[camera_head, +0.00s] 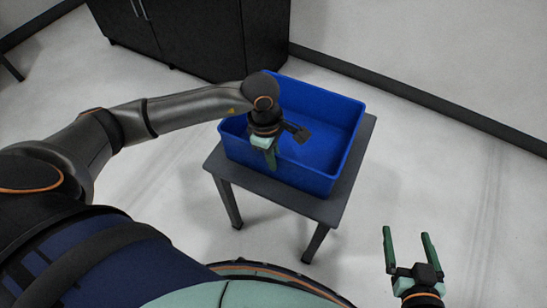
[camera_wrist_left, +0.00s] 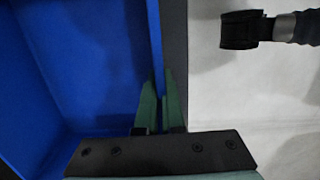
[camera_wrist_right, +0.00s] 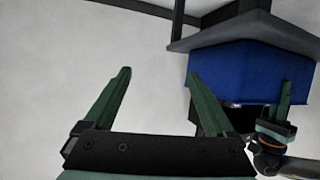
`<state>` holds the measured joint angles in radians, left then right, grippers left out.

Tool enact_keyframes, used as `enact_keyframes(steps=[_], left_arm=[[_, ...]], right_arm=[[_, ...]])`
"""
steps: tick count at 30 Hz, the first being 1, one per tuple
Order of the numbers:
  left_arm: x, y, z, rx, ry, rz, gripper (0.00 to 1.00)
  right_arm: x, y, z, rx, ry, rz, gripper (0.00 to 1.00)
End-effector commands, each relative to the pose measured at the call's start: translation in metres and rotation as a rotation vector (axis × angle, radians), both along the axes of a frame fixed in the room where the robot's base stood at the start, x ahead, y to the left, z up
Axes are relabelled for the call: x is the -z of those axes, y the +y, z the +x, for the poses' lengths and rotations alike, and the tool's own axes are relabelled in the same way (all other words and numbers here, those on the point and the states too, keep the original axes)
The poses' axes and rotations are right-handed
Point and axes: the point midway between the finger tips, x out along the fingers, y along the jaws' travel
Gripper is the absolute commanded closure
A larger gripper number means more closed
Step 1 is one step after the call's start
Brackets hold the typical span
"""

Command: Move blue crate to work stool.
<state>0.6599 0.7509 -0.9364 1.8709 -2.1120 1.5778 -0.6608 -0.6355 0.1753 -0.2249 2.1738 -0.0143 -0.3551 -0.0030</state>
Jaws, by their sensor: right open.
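The blue crate (camera_head: 335,120) is an open, empty-looking box, upright on a small square grey stool (camera_head: 319,207). It also shows in the left wrist view (camera_wrist_left: 80,55) and the right wrist view (camera_wrist_right: 235,75). My left gripper (camera_head: 272,158) is at the crate's near-left wall. In the left wrist view its fingers (camera_wrist_left: 161,100) are close together, one on each side of the wall, closed on it. The arm hides part of the crate's left side. My right gripper (camera_head: 408,240) is open and empty, apart from the crate and stool, over the floor at lower right.
A black cabinet (camera_head: 200,38) stands behind the stool at upper left. A dark baseboard (camera_head: 420,95) runs along the wall at the back right. The pale floor (camera_head: 450,165) to the right of the stool is clear.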

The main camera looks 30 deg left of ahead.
Motion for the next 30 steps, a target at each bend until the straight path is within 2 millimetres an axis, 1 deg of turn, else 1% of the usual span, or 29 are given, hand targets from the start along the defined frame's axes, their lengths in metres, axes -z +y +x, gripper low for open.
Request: enact_keyframes(steps=[1, 16, 18, 24, 25, 30], left_arm=[[-0.002, 0.000, 0.002, 0.000, -0.008, -0.003, 1.00], [0.000, 0.000, 0.002, 0.000, -0.008, -0.002, 1.00], [0.002, 0.000, 0.000, -0.001, -0.001, 0.000, 0.90], [0.002, 0.000, 0.000, -0.001, 0.000, 0.000, 0.67], [0.002, 0.000, 0.000, -0.001, 0.000, 0.000, 0.65], [0.002, 0.000, 0.000, -0.001, 0.000, 0.000, 0.65]], right_arm=[[0.000, 0.000, 0.000, 0.000, 0.000, 0.000, 0.10], [-0.011, 0.000, 0.005, -0.001, -0.049, 0.001, 0.10], [-0.014, 0.000, 0.006, -0.001, -0.057, 0.002, 0.10], [-0.016, 0.000, 0.008, -0.003, -0.065, -0.001, 0.10], [-0.016, 0.000, 0.008, -0.003, -0.066, 0.000, 0.10], [-0.016, -0.001, 0.009, -0.006, -0.066, -0.003, 0.10]])
